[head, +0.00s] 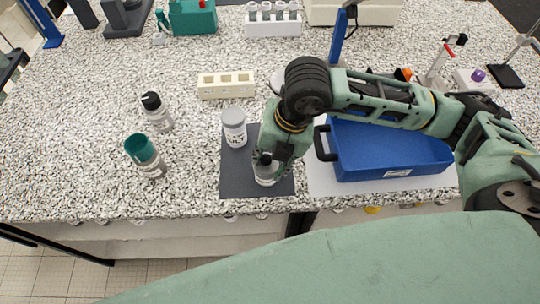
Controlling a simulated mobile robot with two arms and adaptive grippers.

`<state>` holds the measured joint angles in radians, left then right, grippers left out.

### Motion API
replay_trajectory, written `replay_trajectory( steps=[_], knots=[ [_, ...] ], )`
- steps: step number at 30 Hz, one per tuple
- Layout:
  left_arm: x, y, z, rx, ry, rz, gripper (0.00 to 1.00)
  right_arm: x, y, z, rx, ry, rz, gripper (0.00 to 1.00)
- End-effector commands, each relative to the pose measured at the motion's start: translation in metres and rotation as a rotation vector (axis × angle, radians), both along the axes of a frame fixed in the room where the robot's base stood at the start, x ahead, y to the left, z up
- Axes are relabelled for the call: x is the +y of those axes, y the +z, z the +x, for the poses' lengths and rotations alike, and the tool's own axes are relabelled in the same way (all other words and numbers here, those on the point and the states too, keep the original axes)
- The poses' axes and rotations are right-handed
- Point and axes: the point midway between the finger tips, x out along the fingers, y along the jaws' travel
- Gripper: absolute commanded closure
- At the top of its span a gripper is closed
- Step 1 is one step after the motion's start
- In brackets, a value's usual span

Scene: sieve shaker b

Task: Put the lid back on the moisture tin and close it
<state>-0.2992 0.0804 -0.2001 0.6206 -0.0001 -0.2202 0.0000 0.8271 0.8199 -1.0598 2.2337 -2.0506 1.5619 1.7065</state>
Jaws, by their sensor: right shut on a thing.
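My right gripper (265,160) points down over the front of the dark grey mat (233,182). It is shut on a small silvery object (266,180), which its dark fingers partly cover. This may be the moisture tin or its lid; I cannot tell which, nor whether the two touch. A white jar (235,135) with dark lettering and a pale top stands upright on the same mat, just left of the gripper. My left gripper is not in view.
A blue tray (390,150) with a black handle lies right of the mat, under my right arm. A cream block with holes (226,85) lies behind the mat. The speckled counter is clear at far left.

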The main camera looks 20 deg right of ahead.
Motion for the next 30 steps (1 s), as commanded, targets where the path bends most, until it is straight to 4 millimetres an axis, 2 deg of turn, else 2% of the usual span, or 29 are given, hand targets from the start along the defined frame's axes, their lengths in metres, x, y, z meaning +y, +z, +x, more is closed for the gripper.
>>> replay_trajectory(
  steps=[30],
  knots=[
    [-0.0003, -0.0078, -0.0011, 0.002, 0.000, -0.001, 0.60, -0.0007, -0.0019, 0.0002, 0.000, 0.000, 0.000, 0.83]
  ],
)
